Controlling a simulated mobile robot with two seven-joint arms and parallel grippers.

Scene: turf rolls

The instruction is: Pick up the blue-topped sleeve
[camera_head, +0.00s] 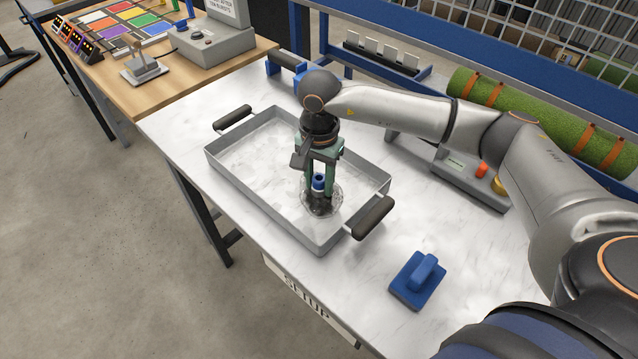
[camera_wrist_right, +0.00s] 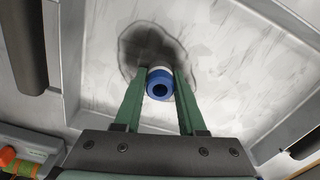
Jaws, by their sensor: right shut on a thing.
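The blue-topped sleeve (camera_head: 319,183) is a small upright piece in the metal tray (camera_head: 225,162), toward the tray's right end. In the right wrist view the sleeve (camera_wrist_right: 160,84) shows a blue ring top with a dark hole and a white band. My right gripper (camera_head: 320,191) points down over the tray, its green fingers shut on the sleeve from both sides. A dark, wet-looking round patch (camera_wrist_right: 135,45) lies around the sleeve on the tray floor. Whether the sleeve touches the tray floor is hard to tell. My left gripper is not in view.
The tray has dark handles (camera_head: 373,217) at both ends. A blue block with a grip (camera_head: 418,279) lies on the marble table at the front right. A grey box with red and yellow knobs (camera_head: 470,178) stands behind my arm. A green turf roll (camera_head: 500,95) lies at the back.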

